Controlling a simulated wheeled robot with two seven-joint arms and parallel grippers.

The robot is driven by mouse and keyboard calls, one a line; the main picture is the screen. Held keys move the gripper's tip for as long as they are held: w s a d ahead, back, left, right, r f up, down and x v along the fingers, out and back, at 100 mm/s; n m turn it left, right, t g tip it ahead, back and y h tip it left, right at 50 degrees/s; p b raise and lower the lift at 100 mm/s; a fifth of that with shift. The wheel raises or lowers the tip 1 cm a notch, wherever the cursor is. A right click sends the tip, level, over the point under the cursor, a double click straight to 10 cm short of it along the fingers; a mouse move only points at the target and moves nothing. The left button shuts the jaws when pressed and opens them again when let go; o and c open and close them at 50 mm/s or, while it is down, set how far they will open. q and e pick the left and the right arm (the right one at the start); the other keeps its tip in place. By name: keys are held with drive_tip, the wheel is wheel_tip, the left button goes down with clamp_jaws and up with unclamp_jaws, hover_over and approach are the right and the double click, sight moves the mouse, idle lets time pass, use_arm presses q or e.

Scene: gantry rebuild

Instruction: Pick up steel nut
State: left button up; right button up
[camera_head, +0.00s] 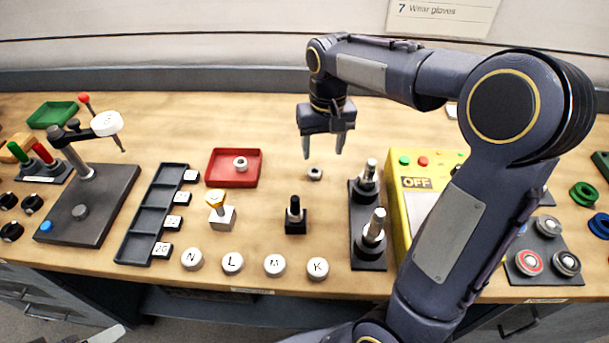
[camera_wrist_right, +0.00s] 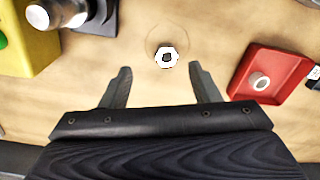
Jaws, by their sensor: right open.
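A small steel nut (camera_head: 315,173) lies on the wooden bench, right of the red tray. In the right wrist view the nut (camera_wrist_right: 167,57) is bright with a dark hole, ahead of and between the fingertips. My right gripper (camera_head: 338,146) is open and empty, above the bench just beyond the nut and to its right. Its two fingers also show in the right wrist view (camera_wrist_right: 160,72), apart from the nut. A second nut-like ring (camera_head: 240,163) lies in the red tray (camera_head: 249,182). My left gripper is not clearly in view.
A black block with a dark bolt (camera_head: 295,219) stands in front of the nut. A black rack with steel posts (camera_head: 368,250) and a yellow box (camera_head: 402,217) stand to the right. A black compartment tray (camera_head: 139,226) lies left. Bench around the nut is clear.

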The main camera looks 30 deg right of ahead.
sight(315, 166)
drive_tip(key=f, duration=0.2)
drive_tip(key=w+f, duration=0.1)
drive_tip(key=f, duration=0.2)
drive_tip(key=w+f, duration=0.1)
drive_tip(key=f, duration=0.2)
drive_tip(key=shift+a+f, duration=0.1)
drive_tip(key=shift+a, duration=0.25)
drive_tip(key=shift+c, duration=0.3)
drive_tip(key=c, duration=1)
